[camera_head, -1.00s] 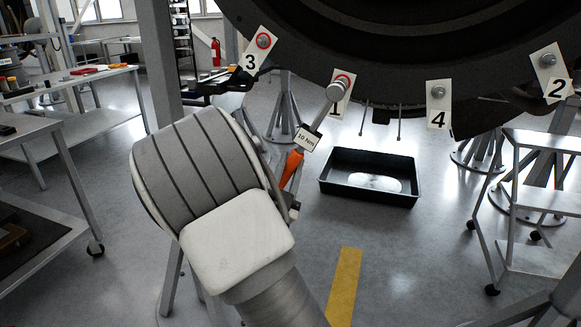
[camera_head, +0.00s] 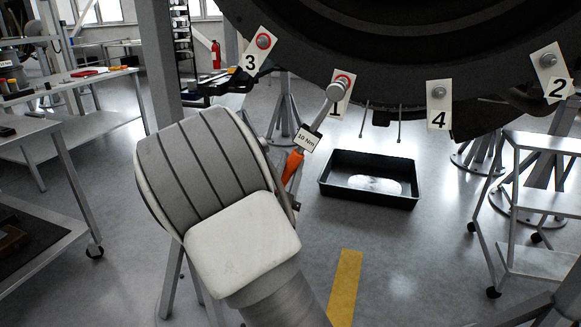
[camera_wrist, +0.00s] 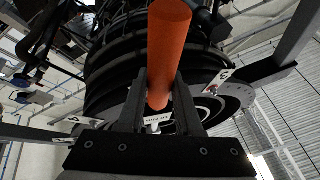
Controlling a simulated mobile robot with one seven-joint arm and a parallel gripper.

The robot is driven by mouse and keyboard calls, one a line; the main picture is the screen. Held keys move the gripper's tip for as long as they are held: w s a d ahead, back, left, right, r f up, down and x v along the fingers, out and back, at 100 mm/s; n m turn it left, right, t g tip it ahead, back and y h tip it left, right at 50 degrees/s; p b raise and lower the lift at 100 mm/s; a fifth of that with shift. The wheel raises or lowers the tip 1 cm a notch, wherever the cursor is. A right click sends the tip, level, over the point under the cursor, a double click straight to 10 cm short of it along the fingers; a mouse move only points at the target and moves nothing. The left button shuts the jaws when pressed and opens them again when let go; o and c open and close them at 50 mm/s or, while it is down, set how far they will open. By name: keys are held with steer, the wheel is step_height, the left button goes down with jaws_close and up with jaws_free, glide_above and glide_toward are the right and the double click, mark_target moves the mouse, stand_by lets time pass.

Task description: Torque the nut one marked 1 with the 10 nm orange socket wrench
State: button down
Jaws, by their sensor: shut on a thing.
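The orange socket wrench (camera_head: 292,166) with its "10 Nm" tag (camera_head: 307,139) reaches up from my gripper. The head covers the nut, so I cannot tell whether the socket is fully seated. In the wrist view, the orange handle (camera_wrist: 168,45) stands between the two dark fingers of my gripper (camera_wrist: 158,105), which is shut on it. In the head view my arm hides most of the gripper.
Plates 3 (camera_head: 257,50), 4 (camera_head: 438,104) and 2 (camera_head: 551,72) sit on the dark engine rim (camera_head: 400,70). A black tray (camera_head: 350,185) lies on the floor below. A metal step stand (camera_head: 535,200) is at right, workbenches (camera_head: 50,150) at left.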

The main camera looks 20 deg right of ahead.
steer(key=shift+w+d+b, duration=0.4)
steer(key=shift+w+d, duration=0.25)
steer(key=shift+w, duration=0.3)
stand_by(0.8)
steer(key=shift+w+a+r, duration=0.1)
stand_by(0.3)
steer(key=shift+w+a+r+m+g+h+b, duration=0.45)
steer(key=shift+a+m+b, duration=0.2)
steer(key=shift+m, duration=0.45)
steer(key=shift+r, duration=0.1)
steer(key=shift+w+a+r+m+g+h+b, duration=0.15)
steer(key=shift+w+a+r+m+h+b, duration=0.15)
steer(key=shift+a+m, duration=0.15)
steer(key=shift+w+a+r+m+g+h+b, duration=0.1)
steer(key=shift+w+a+r+m+h+b, duration=0.15)
steer(key=shift+m, duration=0.3)
steer(key=shift+a+r, duration=0.1)
steer(key=shift+w+a+r+m+g+h+b, duration=0.35)
steer(key=shift+a+r+m+g+h, duration=0.25)
steer(key=shift+m, duration=0.5)
steer(key=shift+r, duration=0.1)
